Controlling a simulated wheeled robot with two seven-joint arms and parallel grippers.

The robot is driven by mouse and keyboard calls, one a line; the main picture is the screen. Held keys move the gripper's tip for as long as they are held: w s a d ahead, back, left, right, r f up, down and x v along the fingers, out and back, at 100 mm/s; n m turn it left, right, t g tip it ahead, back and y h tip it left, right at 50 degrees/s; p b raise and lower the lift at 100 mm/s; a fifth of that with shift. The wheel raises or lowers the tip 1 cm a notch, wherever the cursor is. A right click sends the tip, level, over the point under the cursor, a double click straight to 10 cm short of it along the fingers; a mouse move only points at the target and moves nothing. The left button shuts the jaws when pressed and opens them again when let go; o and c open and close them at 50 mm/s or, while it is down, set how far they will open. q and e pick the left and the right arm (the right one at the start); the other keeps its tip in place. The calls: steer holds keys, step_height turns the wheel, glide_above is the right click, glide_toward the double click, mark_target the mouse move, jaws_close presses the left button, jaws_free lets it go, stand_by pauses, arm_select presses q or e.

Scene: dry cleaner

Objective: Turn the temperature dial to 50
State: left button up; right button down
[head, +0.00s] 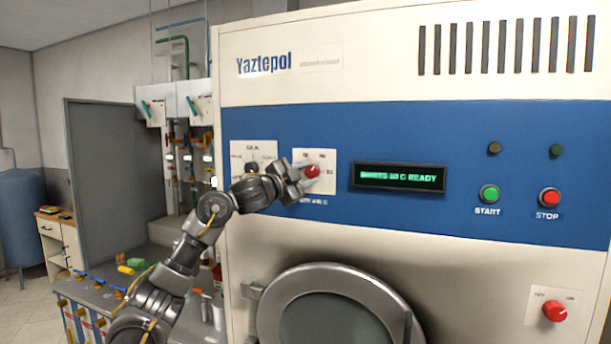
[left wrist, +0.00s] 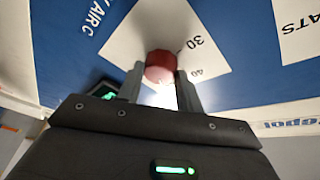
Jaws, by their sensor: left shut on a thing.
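The red temperature dial (head: 312,171) sits on a white plate (head: 327,184) on the machine's blue panel, left of the display (head: 400,177). The green display text appears to read "50 C READY", its first word blurred. My left gripper (head: 303,174) is at the dial, its fingers on either side. In the left wrist view the dial's red knob (left wrist: 160,66) is between the two fingertips (left wrist: 159,76), and the marks 30 and 40 show beside it. The dial's pointer is hidden or too small to tell. My right gripper is not in view.
Another dial (head: 252,168) is on a plate just left, partly behind my left wrist. A green START button (head: 489,194), a red STOP button (head: 550,197) and another red knob (head: 555,312) are to the right. The round door (head: 335,275) is below.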

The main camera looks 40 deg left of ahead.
arm_select(q)
steer(key=o, duration=1)
steer(key=s+b, duration=0.2)
steer(key=s, duration=0.1)
steer(key=s+f+b, duration=0.1)
steer(key=s+b, duration=0.1)
steer(key=s, duration=0.2)
steer(key=s+b, duration=0.1)
steer(key=s, duration=0.2)
steer(key=shift+s+a+f+b, duration=0.15)
steer(key=shift+s+f+b, duration=0.15)
steer(key=shift+s+b, duration=0.1)
steer(key=shift+w+f, duration=0.1)
steer(key=shift+w, duration=0.05)
